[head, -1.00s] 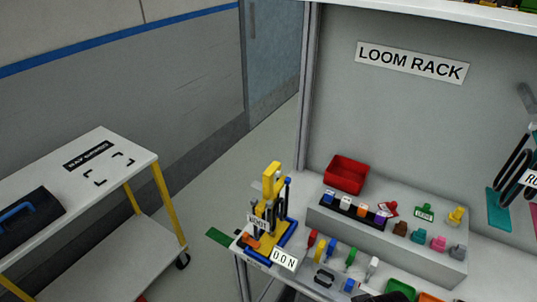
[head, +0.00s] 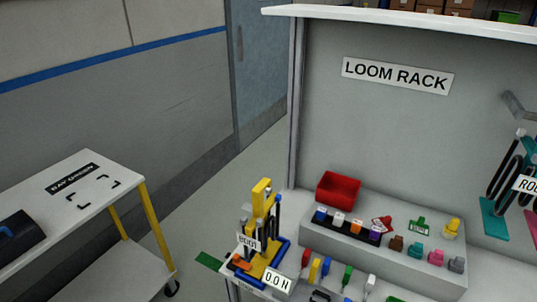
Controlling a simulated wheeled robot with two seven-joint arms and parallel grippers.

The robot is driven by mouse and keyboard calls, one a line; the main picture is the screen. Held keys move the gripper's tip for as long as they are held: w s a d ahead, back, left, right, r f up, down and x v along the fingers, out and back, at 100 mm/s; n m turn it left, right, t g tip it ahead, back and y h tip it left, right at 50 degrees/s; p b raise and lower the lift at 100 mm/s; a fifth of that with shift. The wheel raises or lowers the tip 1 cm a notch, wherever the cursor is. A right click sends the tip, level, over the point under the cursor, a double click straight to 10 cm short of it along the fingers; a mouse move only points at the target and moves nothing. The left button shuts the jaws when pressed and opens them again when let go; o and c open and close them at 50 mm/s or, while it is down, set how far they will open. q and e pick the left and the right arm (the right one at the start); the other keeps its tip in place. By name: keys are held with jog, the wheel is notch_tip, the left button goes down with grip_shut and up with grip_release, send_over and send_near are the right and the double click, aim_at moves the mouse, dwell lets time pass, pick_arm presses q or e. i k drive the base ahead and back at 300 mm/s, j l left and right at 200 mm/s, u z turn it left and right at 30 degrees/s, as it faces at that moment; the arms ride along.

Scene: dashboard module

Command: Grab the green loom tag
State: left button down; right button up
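The green loom tag (head: 419,226) lies on top of the grey step of the loom rack, with a small pale label on its face. A red tag (head: 382,224) lies to its left and a yellow piece (head: 452,228) stands to its right. Neither of my grippers shows in the head view.
A red bin (head: 338,188) and a black strip of coloured connectors (head: 347,224) sit left of the tag. Several small coloured parts line the step's front. A yellow and blue fixture (head: 262,232) stands at the bench's left end. A white-topped cart (head: 88,194) stands at left.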

aim_at(418, 227)
jog(key=z, duration=1.25)
jog(key=j+u, duration=0.15)
jog(key=j, duration=0.3)
jog(key=i+j+u, duration=0.15)
jog(key=j, duration=0.25)
jog(key=k, duration=0.05)
